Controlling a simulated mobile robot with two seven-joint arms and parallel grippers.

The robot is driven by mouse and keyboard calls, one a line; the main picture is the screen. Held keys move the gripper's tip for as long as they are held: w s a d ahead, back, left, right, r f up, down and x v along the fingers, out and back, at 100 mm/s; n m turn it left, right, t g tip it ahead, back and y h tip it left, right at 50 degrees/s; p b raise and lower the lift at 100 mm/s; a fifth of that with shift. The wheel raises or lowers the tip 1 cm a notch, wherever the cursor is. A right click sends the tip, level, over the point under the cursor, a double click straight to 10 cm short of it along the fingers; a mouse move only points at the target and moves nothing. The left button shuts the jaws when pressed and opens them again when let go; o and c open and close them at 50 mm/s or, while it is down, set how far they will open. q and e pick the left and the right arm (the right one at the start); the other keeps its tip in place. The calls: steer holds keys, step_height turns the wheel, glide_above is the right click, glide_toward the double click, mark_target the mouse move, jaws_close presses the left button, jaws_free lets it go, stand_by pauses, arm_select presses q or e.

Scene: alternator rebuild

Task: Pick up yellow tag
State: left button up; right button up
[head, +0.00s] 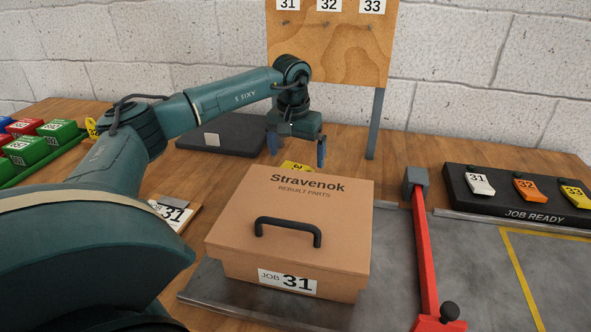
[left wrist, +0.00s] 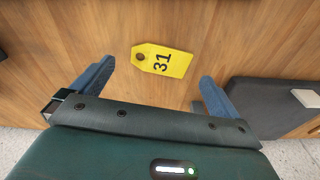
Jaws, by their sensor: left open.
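A yellow tag marked 31 (left wrist: 170,62) lies flat on the wooden table in the left wrist view. In the head view the yellow tag (head: 297,167) shows just behind the cardboard box, which partly hides it. My left gripper (head: 297,153) is open and empty, pointing down over the tag. In the left wrist view the fingers of my left gripper (left wrist: 157,72) stand apart on either side of the tag, not touching it. My right gripper is not in view.
A Stravenok box (head: 345,205) with a black handle stands close in front of the tag. A red lever bar (head: 424,255) and a JOB READY rack (head: 470,205) are at the right. A dark block (head: 225,137) lies behind left; a board (head: 330,45) stands behind.

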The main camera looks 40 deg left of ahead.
arm_select(q)
steer(key=shift+w+a+f, duration=0.1)
steer(key=shift+w+f, duration=0.05)
steer(key=shift+f, duration=1.25)
steer(key=shift+f, duration=0.1)
steer(key=c, duration=1.1)
step_height(320, 180, up, 10)
steer(key=shift+r+p, duration=0.15)
steer(key=shift+p, duration=0.2)
